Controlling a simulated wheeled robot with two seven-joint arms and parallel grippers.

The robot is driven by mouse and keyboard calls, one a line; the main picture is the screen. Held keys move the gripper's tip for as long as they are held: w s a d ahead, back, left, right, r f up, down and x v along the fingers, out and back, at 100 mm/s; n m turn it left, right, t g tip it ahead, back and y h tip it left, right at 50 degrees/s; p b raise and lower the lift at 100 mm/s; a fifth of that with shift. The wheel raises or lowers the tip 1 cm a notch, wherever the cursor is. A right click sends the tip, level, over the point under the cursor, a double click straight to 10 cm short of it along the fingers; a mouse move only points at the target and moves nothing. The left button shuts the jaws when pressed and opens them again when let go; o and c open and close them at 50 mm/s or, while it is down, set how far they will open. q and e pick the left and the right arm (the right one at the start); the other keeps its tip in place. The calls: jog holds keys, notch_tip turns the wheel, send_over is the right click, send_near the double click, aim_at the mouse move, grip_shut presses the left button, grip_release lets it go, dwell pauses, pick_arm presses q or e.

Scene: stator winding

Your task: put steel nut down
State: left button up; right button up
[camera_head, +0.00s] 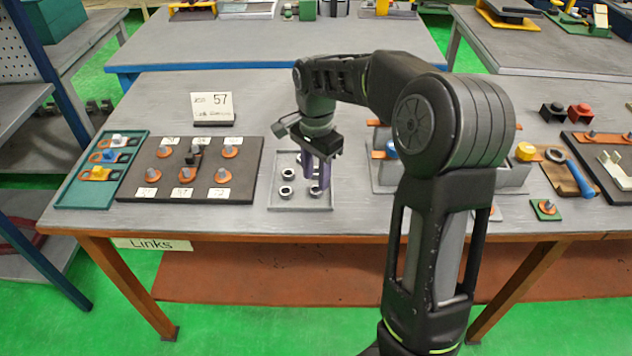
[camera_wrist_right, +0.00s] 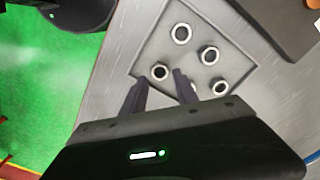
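Several steel nuts lie in a shallow grey tray (camera_head: 273,205) on the table. In the head view one nut (camera_head: 288,174) and another nut (camera_head: 286,192) sit at the tray's left side. My right gripper (camera_head: 319,184) points down over the right part of the tray, with a nut by its fingertips. In the right wrist view the fingers (camera_wrist_right: 161,76) are spread apart. A steel nut (camera_wrist_right: 160,72) shows between the tips, apparently resting on the tray floor. Other nuts (camera_wrist_right: 181,33) (camera_wrist_right: 209,55) (camera_wrist_right: 220,87) lie beyond and to the right. My left gripper is not in view.
A dark board (camera_head: 133,186) with labelled orange-based pieces stands left of the tray, and a green tray (camera_head: 69,195) of links beyond it. Grey fixtures (camera_head: 515,177) stand right, partly hidden by my arm.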

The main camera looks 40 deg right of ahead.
notch_tip(320, 180, up, 9)
